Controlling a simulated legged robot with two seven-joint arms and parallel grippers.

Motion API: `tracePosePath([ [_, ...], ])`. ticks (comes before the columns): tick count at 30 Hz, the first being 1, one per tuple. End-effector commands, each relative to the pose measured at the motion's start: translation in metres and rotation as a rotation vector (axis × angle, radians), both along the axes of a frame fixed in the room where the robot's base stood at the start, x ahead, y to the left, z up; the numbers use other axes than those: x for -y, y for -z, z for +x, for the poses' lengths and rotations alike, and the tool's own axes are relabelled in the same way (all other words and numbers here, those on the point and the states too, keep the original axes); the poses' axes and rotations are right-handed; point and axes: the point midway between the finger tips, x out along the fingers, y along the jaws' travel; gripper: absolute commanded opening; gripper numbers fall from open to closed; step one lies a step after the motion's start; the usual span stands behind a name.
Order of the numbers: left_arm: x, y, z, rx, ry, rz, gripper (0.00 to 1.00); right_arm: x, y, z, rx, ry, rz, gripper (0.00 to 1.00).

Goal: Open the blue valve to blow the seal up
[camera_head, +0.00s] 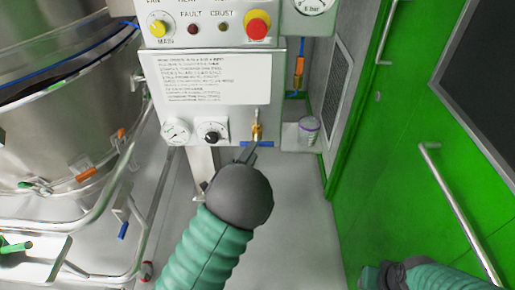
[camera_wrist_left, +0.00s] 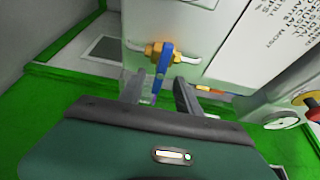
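The blue valve handle (camera_head: 257,144) sits on a brass fitting (camera_head: 257,130) at the lower right of the grey control box. In the head view the handle lies crosswise. In the left wrist view the blue handle (camera_wrist_left: 167,58) runs down from the brass fitting (camera_wrist_left: 152,50), its lower end between my fingers. My left gripper (camera_head: 249,154) is just below the valve; it also shows in the left wrist view (camera_wrist_left: 158,82) with its fingers apart. I cannot tell whether either finger touches the handle. My right gripper (camera_head: 383,276) shows only partly at the lower right, its fingers unclear.
A steel vessel (camera_head: 60,120) with rails stands left. A green door (camera_head: 385,150) is right. A small jar (camera_head: 309,128) stands beside the valve.

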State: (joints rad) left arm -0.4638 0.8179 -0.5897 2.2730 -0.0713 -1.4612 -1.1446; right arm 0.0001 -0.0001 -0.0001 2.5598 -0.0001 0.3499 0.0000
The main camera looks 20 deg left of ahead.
Motion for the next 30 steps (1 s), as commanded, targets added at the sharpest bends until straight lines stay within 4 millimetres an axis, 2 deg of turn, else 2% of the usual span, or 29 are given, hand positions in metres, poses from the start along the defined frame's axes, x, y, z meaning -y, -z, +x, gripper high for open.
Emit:
tracePosePath([
  [3,0.003,0.002,0.026,0.002,0.001,0.001,0.4,0.0,0.008,0.0,0.0,0.0,0.0,0.32],
  [6,0.005,0.002,0.04,0.001,0.0,0.0,0.4,0.0,0.011,0.0,-0.001,0.0,0.0,0.32],
  [10,0.006,0.001,0.049,0.0,0.0,-0.001,0.4,0.0,0.012,0.0,-0.001,0.0,0.0,0.32],
  [17,0.005,0.0,0.049,-0.001,-0.001,-0.001,0.4,0.0,0.012,0.0,0.0,0.0,0.0,0.32],
  [26,0.005,0.001,0.049,-0.002,0.0,-0.001,0.01,0.0,0.012,0.0,0.0,0.0,0.0,0.32],
  [30,0.006,0.002,0.049,-0.003,0.0,-0.001,0.0,0.0,0.012,0.0,0.0,0.0,0.0,0.32],
])
